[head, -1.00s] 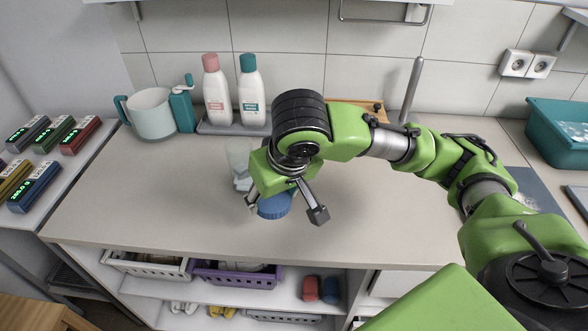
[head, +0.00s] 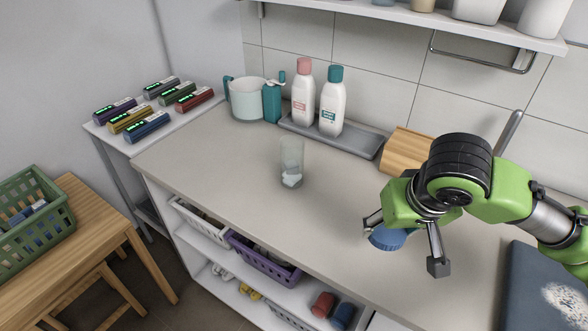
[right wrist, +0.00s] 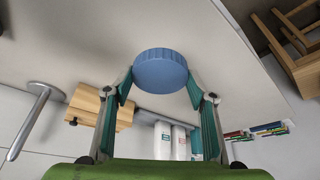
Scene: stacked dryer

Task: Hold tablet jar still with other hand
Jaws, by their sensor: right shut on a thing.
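The tablet jar (head: 292,158) is a clear open-topped jar with a few white tablets (head: 292,180) at its bottom. It stands upright on the counter in the head view. My right gripper (head: 405,247) is shut on a round blue lid (head: 389,238), to the right of the jar and apart from it. In the right wrist view the blue lid (right wrist: 160,68) sits between the two fingertips. My left gripper is not in view.
Two white bottles (head: 303,98) (head: 332,108) stand on a grey tray (head: 360,145) at the back. The counter (head: 215,165) left of the jar is clear.

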